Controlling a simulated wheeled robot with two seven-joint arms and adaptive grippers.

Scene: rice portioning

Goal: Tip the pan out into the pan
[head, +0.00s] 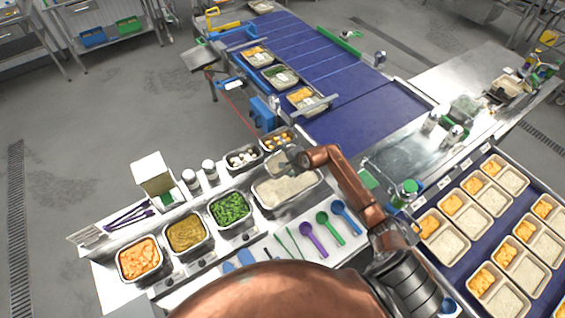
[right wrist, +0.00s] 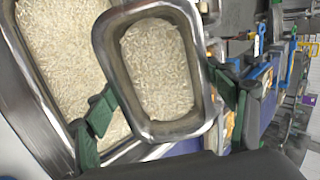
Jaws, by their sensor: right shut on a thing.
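A small metal pan (right wrist: 150,133) with rice in it is in the right wrist view, between the green fingers of my right gripper (right wrist: 168,108). The gripper is shut on this pan. A larger metal pan (right wrist: 40,85) of rice lies behind it, partly covered by it. In the head view my right gripper (head: 293,160) is over the back edge of the large rice pan (head: 321,180), and the small pan (head: 278,163) shows only in part there. My left gripper is not in view.
Pans of green beans (head: 231,210), brown food (head: 187,233) and orange food (head: 139,259) stand left of the rice. Purple, green and blue spoons (head: 323,221) lie in front. A blue conveyor (head: 345,105) is behind; filled trays (head: 498,300) stand at the right.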

